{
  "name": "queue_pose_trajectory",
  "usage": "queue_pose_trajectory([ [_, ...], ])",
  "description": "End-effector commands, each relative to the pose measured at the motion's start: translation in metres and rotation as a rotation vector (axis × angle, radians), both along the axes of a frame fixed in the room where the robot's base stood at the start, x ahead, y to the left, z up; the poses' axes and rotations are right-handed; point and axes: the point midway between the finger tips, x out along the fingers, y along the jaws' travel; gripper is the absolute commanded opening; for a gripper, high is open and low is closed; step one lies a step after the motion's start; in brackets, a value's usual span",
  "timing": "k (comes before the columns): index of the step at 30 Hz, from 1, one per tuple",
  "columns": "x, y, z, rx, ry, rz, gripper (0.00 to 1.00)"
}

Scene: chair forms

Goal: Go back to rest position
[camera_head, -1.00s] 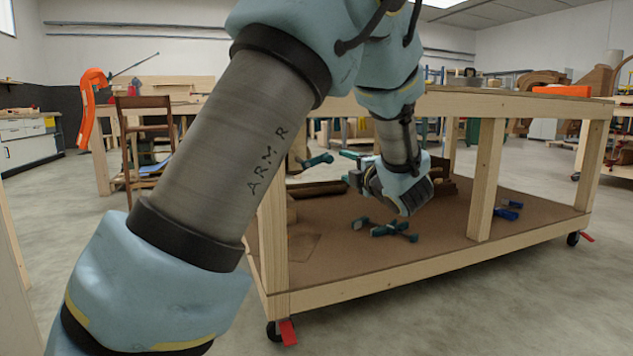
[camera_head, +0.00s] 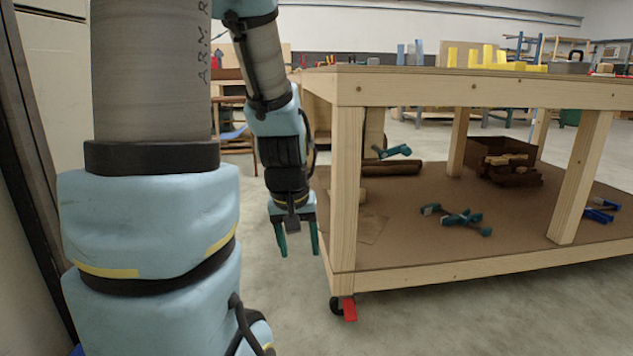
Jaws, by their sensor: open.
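My gripper (camera_head: 298,250) hangs at the end of my arm, pointing down, with its two green fingers apart and nothing between them. It is over the open floor, just left of the front left leg of the wooden workbench (camera_head: 345,190). My arm is folded, with its upper part large at the left of the head view and its forearm sloping down to the gripper. No contact between gripper and bench shows.
The bench's lower shelf (camera_head: 400,250) holds clamps (camera_head: 460,220) and a brown box (camera_head: 490,155) of wooden pieces. Yellow forms (camera_head: 490,58) stand on its top. A red-levered caster (camera_head: 345,308) is under the near corner. Grey floor (camera_head: 480,320) in front is clear.

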Motion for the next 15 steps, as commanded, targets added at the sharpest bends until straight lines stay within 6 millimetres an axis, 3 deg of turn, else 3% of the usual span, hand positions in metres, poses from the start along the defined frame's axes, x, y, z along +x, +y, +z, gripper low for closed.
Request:
queue_pose_trajectory([
  [4,-0.048,0.037,0.002,0.087,0.135,-0.111,0.63],
  [15,-0.043,0.033,0.09,0.082,0.124,-0.109,0.63],
])
